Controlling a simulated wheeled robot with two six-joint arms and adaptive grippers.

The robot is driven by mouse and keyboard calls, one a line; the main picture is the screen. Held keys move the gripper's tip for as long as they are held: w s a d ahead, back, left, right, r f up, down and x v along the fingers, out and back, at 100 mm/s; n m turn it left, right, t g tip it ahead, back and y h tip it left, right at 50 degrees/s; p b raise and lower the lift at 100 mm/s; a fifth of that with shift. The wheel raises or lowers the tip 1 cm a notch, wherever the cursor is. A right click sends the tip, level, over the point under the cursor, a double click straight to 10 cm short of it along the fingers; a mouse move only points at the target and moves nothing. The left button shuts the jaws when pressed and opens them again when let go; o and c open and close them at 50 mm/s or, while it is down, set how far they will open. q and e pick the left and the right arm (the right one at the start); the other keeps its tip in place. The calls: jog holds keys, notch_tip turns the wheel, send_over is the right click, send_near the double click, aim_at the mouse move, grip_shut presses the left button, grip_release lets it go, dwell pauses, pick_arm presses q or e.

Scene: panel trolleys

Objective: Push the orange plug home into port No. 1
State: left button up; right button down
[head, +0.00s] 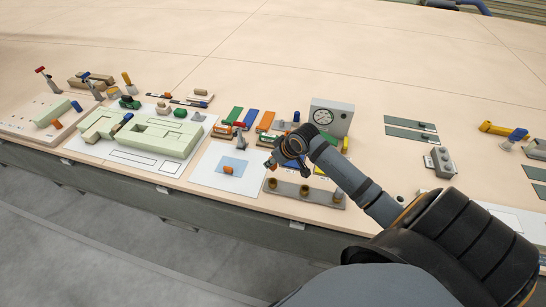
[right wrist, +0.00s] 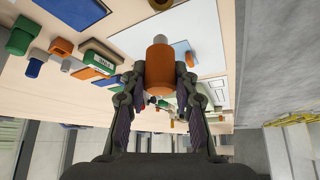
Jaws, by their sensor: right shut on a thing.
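My right gripper (right wrist: 160,88) is shut on an orange plug (right wrist: 160,68) with a grey tip, which points away from the jaws in the right wrist view. In the head view my right gripper (head: 272,164) hangs just above and behind the left end of a grey port strip (head: 322,197). The strip carries three brownish round ports, the left one (head: 272,184) nearest the gripper. The port numbers are too small to read. The plug is hard to make out in the head view, and it cannot be told whether it touches a port. My left gripper is not in view.
A white sheet with a blue square (head: 238,162) and a small orange piece (head: 228,169) lies left of the strip. A gauge box (head: 331,117) stands behind. Pale green blocks (head: 165,135) fill the left. The far table is clear.

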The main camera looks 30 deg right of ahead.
aim_at(275, 169)
jog(key=shift+f+b, duration=0.8)
jog(key=shift+f, duration=1.95)
jog(key=shift+p, duration=0.45)
jog(key=shift+p, duration=0.4)
jog(key=shift+f+b, duration=0.65)
jog(key=shift+f, duration=1)
jog(key=c, duration=1)
grip_release()
